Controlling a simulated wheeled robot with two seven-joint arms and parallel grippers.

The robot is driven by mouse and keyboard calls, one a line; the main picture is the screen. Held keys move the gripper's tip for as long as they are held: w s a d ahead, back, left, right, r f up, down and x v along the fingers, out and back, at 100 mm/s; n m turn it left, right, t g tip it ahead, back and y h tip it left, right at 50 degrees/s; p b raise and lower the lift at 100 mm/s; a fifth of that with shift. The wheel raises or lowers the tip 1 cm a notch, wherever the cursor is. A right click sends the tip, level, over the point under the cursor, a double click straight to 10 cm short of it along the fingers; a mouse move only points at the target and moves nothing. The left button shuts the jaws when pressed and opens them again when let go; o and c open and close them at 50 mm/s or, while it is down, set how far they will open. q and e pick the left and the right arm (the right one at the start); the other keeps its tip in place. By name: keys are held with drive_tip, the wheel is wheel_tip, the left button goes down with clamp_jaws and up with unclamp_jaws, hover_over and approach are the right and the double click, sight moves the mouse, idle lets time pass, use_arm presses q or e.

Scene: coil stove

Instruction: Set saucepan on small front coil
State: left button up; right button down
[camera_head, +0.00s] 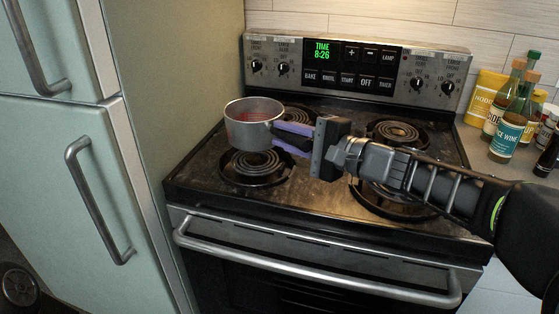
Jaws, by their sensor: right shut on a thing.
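The saucepan (246,130) is a small grey metal pan, upright, with something reddish inside. It sits over the left part of the stove top (190,181), overlapping the back edge of the front-left coil (255,164) in the picture. I cannot tell whether it touches the coil or is held just above it. My right gripper (290,138) comes in from the right and is shut on the saucepan's handle, mostly hidden between the purple-sided fingers. The front-right coil (388,198) is partly hidden under my right arm. My left gripper is not in view.
The back-right coil (395,133) is bare. The back-left coil (296,115) is partly hidden. The control panel (350,68) rises behind. Bottles (507,137) and a yellow canister (486,98) stand on the right counter. A pale green fridge (66,150) borders the left.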

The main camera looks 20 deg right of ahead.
drive_tip(key=shift+f, duration=0.95)
drive_tip(key=shift+f+b, duration=0.35)
drive_tip(key=shift+f, duration=1.6)
drive_tip(key=c, duration=1.2)
unclamp_jaws()
drive_tip(key=shift+f, duration=0.1)
drive_tip(key=shift+c, duration=0.2)
drive_tip(key=v, duration=1.2)
